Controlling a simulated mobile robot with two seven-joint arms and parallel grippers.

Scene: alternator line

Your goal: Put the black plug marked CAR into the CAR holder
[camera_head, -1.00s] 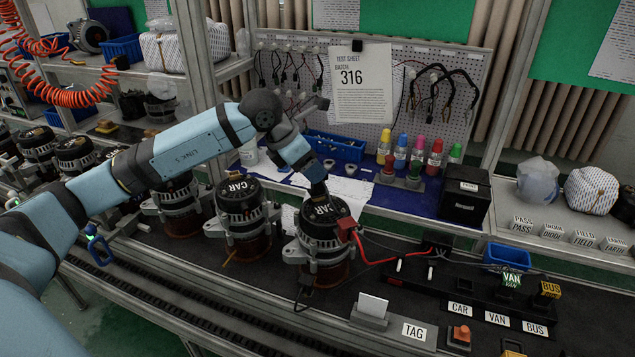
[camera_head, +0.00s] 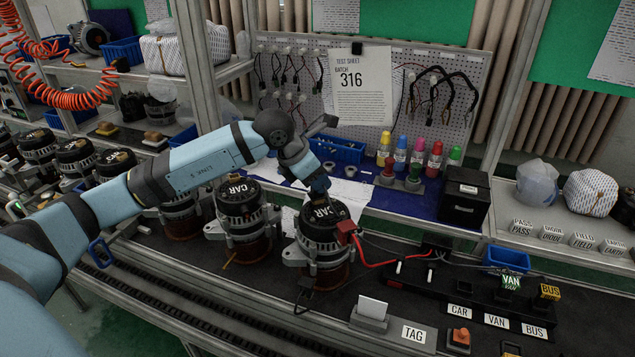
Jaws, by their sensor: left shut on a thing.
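My left gripper (camera_head: 320,190) points down at the top of the front alternator (camera_head: 322,245), whose black cap reads CAR. It is shut on a small dark thing there, mostly hidden by the fingers. I cannot make out a mark on it or tell whether it touches the cap. The CAR holder is the place behind the white CAR label (camera_head: 459,311) on the black holder strip (camera_head: 478,290), and no plug shows standing in it. A green VAN plug (camera_head: 510,281) and a yellow BUS plug (camera_head: 549,291) stand in that strip. My right gripper is out of view.
A red clip (camera_head: 346,231) with a red lead is on the front alternator's right side. A blue bin (camera_head: 506,257) stands behind.

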